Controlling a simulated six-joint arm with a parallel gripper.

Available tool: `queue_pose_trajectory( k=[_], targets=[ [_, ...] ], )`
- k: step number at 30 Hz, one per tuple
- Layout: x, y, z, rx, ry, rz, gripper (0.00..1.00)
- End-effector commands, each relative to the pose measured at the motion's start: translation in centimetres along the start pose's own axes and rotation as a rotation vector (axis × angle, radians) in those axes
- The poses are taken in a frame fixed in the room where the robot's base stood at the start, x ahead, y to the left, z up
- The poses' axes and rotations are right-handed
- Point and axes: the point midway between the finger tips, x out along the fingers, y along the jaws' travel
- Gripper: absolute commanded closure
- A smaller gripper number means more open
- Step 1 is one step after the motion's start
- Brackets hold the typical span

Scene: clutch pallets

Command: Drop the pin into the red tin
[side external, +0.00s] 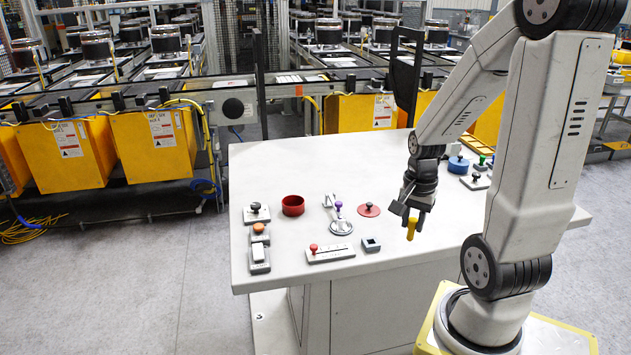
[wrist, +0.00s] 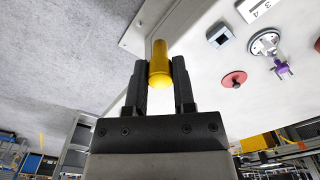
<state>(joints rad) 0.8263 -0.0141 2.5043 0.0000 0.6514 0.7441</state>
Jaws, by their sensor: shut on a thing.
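My gripper (side external: 411,217) is shut on the yellow pin (side external: 411,229) and holds it above the front right part of the white table. The pin also shows in the wrist view (wrist: 159,64), clasped between the two dark fingers. The red tin (side external: 293,205) is a short, open, round cup. It stands on the left part of the table, to the left of my gripper and apart from it.
A red disc with a knob (side external: 369,209), a grey square socket (side external: 371,244), a red-knobbed slider (side external: 329,253) and a purple-topped lever (side external: 339,217) lie between gripper and tin. A blue round piece (side external: 458,165) stands at the back right.

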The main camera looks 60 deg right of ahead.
Motion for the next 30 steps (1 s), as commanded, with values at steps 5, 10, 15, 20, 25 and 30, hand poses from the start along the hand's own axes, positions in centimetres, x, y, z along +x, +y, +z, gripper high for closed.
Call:
queue_pose_trajectory(
  k=[5, 10, 15, 20, 25, 30],
  targets=[
    [-0.1, -0.2, -0.2, 0.0, 0.0, 0.0, 1.0],
    [-0.3, -1.2, -1.0, 0.0, 0.0, 0.0, 1.0],
    [-0.8, -3.3, -2.5, -0.002, 0.0, 0.0, 1.0],
    [-1.5, -5.9, -4.3, -0.001, 0.0, 0.0, 1.0],
    [-2.0, -9.0, -6.3, -0.002, 0.0, 0.0, 1.0],
    [-2.4, -12.1, -8.0, -0.002, 0.0, 0.0, 1.0]
  ],
)
